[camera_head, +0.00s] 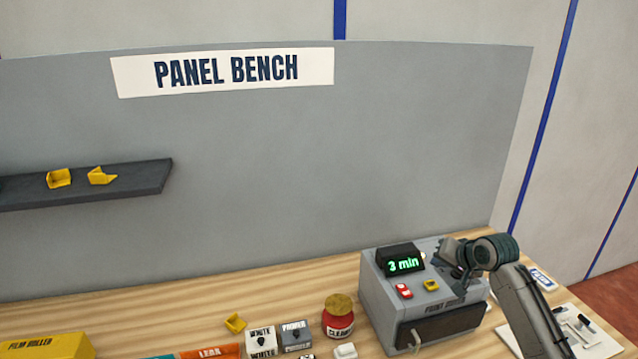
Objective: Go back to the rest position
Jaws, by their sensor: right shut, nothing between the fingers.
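My right gripper (454,268) is shut and holds nothing. I cannot tell whether the gripper touches the machine. My right arm comes in from the lower right and hides the machine's right edge. My left gripper is not in view.
Red (403,291) and yellow (431,286) switches sit on the machine. A red jar (338,322), small boxes (297,335) and a yellow film roller box (45,345) stand along the bench front. A dark shelf (140,180) is at left.

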